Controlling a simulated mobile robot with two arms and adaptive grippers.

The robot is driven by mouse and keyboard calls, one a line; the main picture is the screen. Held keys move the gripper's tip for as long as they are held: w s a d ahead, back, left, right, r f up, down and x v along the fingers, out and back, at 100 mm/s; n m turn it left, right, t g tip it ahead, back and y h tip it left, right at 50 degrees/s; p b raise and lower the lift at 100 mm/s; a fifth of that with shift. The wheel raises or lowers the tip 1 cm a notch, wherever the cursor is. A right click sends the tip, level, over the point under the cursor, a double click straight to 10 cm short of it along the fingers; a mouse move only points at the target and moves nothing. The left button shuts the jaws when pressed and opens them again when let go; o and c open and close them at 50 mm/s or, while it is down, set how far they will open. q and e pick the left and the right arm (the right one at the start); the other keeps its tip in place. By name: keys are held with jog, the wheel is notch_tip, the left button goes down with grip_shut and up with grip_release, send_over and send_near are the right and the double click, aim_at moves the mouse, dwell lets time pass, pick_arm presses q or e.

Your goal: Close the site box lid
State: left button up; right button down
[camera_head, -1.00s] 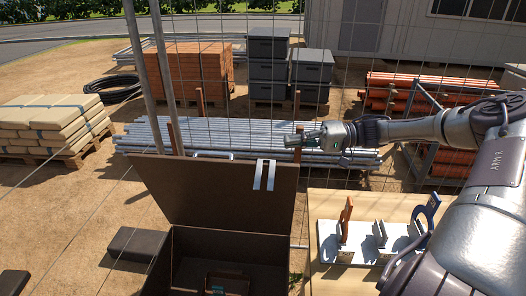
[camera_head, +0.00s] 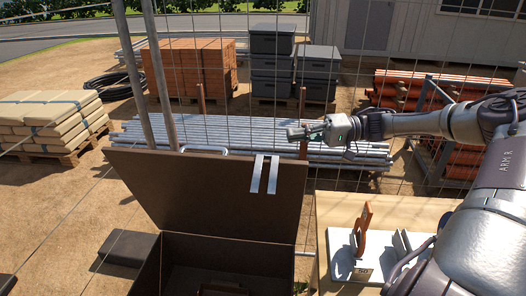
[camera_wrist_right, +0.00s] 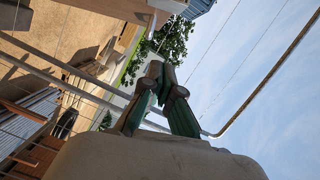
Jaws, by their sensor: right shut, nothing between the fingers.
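The site box (camera_head: 205,250) stands at the bottom of the head view, dark brown. Its lid (camera_head: 205,200) is raised and leans back, with a metal hasp (camera_head: 264,174) at its top edge. Something reddish lies inside the box, only partly in view. My right gripper (camera_head: 293,132) is above and to the right of the lid's top edge, apart from it, with its fingers pointing left. In the right wrist view its fingertips (camera_wrist_right: 157,72) are together with nothing between them. My left gripper does not show.
A wooden board with a light rack (camera_head: 350,255) stands right of the box. A wire mesh fence and grey posts (camera_head: 150,80) rise near the lid. Steel pipes (camera_head: 230,138) lie behind it. Stacked bags (camera_head: 45,122), bricks (camera_head: 200,65) and grey crates (camera_head: 272,60) stand farther back.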

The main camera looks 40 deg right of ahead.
jog(key=a+p, duration=0.1)
jog(key=a, duration=0.2)
jog(key=w+a+p, duration=0.1)
jog(key=a, duration=0.2)
jog(key=w+a+p, duration=0.1)
jog(key=a, duration=0.2)
jog(key=shift+a+f, duration=0.25)
jog(key=shift+f, duration=0.15)
jog(key=shift+s+a+f, duration=0.1)
jog(key=shift+f, duration=0.15)
